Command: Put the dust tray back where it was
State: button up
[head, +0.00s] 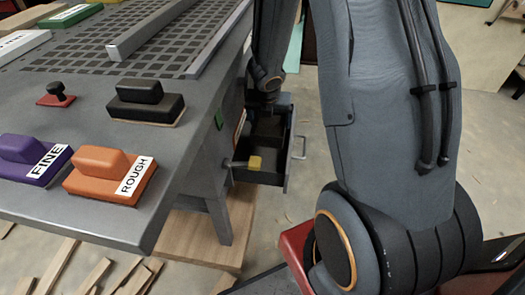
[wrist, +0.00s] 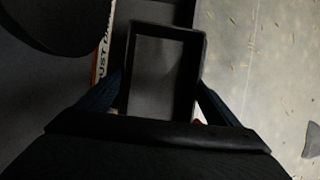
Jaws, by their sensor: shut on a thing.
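The dust tray is a black, open rectangular box with a raised rim; its bare floor shows in the wrist view (wrist: 165,75). My gripper (wrist: 162,112) is shut on the near end of the tray, with dark fingers at its left and right sides. In the head view my gripper (head: 268,103) reaches down at the far end of a pulled-out drawer (head: 287,175) at the bench's right side. The tray there is dark and hard to separate from the drawer's black inside. The drawer has a metal handle (head: 299,147) on its right.
A yellow block (head: 255,162) sits in the drawer's near part. A partly hidden label (wrist: 101,45) begins "DUST". The grey bench (head: 90,215) carries a purple block (head: 30,160), an orange block (head: 108,172) and a black block (head: 145,100). Open floor lies right of the drawer.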

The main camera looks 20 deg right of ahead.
aim_at(268, 127)
jog(key=b+x, duration=0.2)
jog(key=a+b+x, duration=0.1)
jog(key=x, duration=0.1)
jog(key=shift+w+d+f+b, duration=0.1)
jog(key=shift+w+f+b, duration=0.05)
jog(key=shift+f+b, duration=0.25)
notch_tip(268, 127, down, 13)
jog(key=b, duration=1.1)
jog(key=shift+f, duration=0.2)
jog(key=shift+w+f, duration=0.2)
jog(key=w, duration=0.1)
jog(key=w+p, duration=0.1)
jog(key=w+d+p, duration=0.1)
jog(key=shift+w+r, duration=0.1)
jog(key=shift+r, duration=0.15)
jog(key=shift+w+d+p, duration=0.25)
jog(key=shift+w+p, duration=0.3)
jog(key=shift+w, duration=0.15)
jog(key=shift+w+d+f+p, duration=0.15)
jog(key=shift+w+f+p, duration=0.15)
jog(key=shift+w, duration=0.35)
jog(key=shift+w+d+f+p, duration=0.2)
jog(key=shift+w+p, duration=0.1)
jog(key=shift+w, duration=0.4)
jog(key=shift+f, duration=0.25)
jog(key=shift+f+b, duration=0.1)
jog(key=shift+b, duration=0.25)
